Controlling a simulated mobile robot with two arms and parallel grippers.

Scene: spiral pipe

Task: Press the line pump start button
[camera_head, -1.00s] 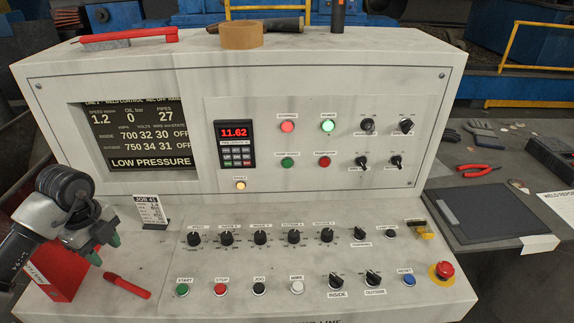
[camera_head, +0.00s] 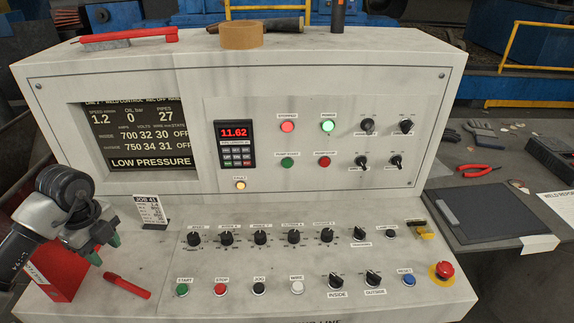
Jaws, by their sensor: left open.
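The green button (camera_head: 287,162) on the upright panel has a small label that seems to read pump start. A red button (camera_head: 324,162) with a similar pump label sits just right of it. The screen (camera_head: 140,135) reads LOW PRESSURE and oil bar 0. My left gripper (camera_head: 104,249) is at the lower left, open and empty, with green fingertips. It is over the left end of the sloped desk, well left of and below the green button. My right gripper does not show.
The sloped desk (camera_head: 165,252) carries knobs and a lower row with a green START button (camera_head: 182,290). A red emergency stop (camera_head: 444,270) is at right. The air before the panel is clear.

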